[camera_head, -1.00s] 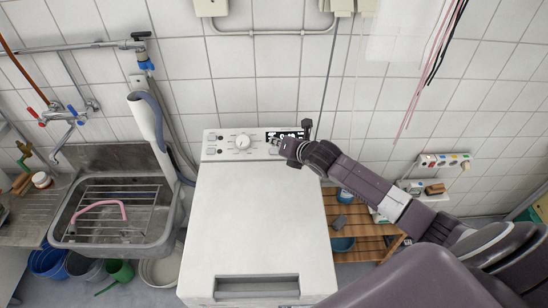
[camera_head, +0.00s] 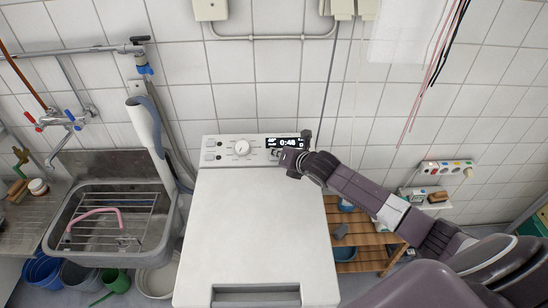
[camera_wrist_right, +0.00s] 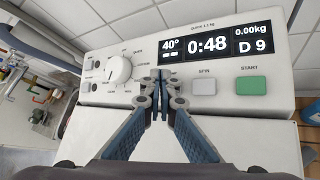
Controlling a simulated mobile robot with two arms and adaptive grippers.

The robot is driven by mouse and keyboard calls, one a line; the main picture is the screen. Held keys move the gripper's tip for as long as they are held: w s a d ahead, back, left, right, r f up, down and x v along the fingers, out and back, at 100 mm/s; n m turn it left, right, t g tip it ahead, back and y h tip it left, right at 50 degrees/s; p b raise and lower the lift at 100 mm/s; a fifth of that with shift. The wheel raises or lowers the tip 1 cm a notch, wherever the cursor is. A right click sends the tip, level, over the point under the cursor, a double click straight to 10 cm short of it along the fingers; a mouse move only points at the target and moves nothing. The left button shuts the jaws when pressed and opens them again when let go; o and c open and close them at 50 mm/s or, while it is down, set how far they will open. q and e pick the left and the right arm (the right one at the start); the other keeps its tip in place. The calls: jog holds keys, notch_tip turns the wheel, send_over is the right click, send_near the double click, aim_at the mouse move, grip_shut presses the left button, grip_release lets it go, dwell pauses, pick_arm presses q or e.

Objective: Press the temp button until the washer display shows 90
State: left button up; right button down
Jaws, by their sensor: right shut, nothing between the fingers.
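The white washer (camera_head: 255,230) stands below the tiled wall, with its control panel along the back of its top. The black display (camera_head: 286,142) is lit; in the right wrist view the display (camera_wrist_right: 212,45) reads 40°, 0:48, 0.00kg and D 9. A grey spin button (camera_wrist_right: 204,87) and a green start button (camera_wrist_right: 251,86) sit below it. No temp label is readable; the panel left of spin is hidden behind my fingers. My right gripper (camera_head: 281,156) is shut and empty, its fingertips (camera_wrist_right: 162,76) at the panel just below the display's left end. Contact cannot be told. My left gripper is out of view.
A round dial (camera_wrist_right: 118,69) is left of my fingertips, with small buttons beyond it. A metal sink (camera_head: 110,215) with a rack stands left of the washer. A wooden shelf (camera_head: 365,240) stands to the right, under my right arm. The washer's top is clear.

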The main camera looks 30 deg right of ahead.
jog(key=shift+f, duration=0.1)
dwell(0.7)
jog(key=shift+w+f, duration=0.1)
jog(key=shift+f, duration=0.2)
jog(key=shift+f+b, duration=0.35)
jog(key=shift+f, duration=0.05)
dwell(0.8)
jog(key=shift+r+p, duration=0.8)
jog(key=shift+p, duration=0.15)
jog(key=r+p, duration=0.1)
jog(key=s+r+p, duration=0.1)
jog(key=r+p, duration=0.2)
jog(key=p, duration=0.1)
jog(key=shift+s+a+r, duration=0.3)
jog(key=shift+a+r, duration=0.05)
jog(key=shift+r, duration=0.05)
